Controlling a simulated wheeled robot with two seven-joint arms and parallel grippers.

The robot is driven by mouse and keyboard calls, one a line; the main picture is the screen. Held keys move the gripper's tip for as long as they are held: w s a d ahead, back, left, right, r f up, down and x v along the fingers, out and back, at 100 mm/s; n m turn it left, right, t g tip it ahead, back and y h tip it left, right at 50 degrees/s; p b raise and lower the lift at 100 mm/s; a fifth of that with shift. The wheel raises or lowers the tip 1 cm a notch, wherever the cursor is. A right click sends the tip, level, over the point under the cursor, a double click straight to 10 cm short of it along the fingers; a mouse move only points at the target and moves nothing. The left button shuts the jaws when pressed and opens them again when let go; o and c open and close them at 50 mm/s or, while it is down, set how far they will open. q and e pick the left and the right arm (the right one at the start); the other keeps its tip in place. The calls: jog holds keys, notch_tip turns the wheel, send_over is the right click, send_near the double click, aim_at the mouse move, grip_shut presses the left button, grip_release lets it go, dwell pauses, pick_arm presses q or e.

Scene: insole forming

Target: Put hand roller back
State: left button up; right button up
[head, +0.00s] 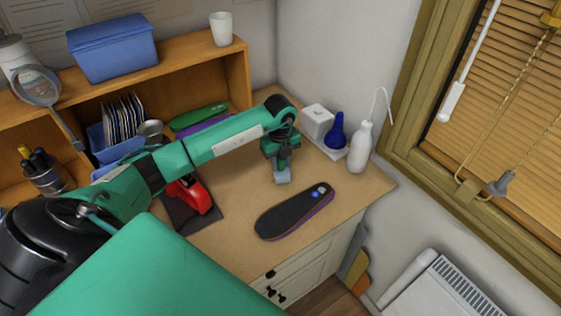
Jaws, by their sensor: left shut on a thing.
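My left arm reaches in from the left over the wooden bench top, and my left gripper (281,160) points down over its far right part. The gripper is shut on a small pale blue-grey piece (282,177), most likely the hand roller. Only its lower end shows below the fingers; the rest is hidden by the gripper. I cannot tell whether it touches the bench top. A dark insole (290,213) with a purple edge lies on the bench in front of the gripper, apart from it. My right gripper is not in view.
A red tool (197,196) sits on a dark mat (208,220) at left. A wooden shelf (185,62) stands behind. Bench between mat and insole is clear.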

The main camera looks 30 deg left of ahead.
pick_arm(q)
jog(key=o, duration=1)
jog(key=shift+s+f, duration=0.25)
jog(key=shift+f, duration=0.3)
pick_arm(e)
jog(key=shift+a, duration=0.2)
pick_arm(q)
jog(key=shift+f, duration=0.1)
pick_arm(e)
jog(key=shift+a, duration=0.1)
pick_arm(q)
jog(key=shift+d, duration=0.1)
jog(key=shift+r, duration=0.25)
jog(key=r+b, duration=0.1)
jog(key=r, duration=0.3)
jog(key=r+b, duration=0.1)
jog(key=r, duration=0.3)
jog(key=r+b, duration=0.1)
jog(key=r, duration=0.3)
jog(key=shift+w, duration=0.3)
jog(key=shift+r, duration=0.6)
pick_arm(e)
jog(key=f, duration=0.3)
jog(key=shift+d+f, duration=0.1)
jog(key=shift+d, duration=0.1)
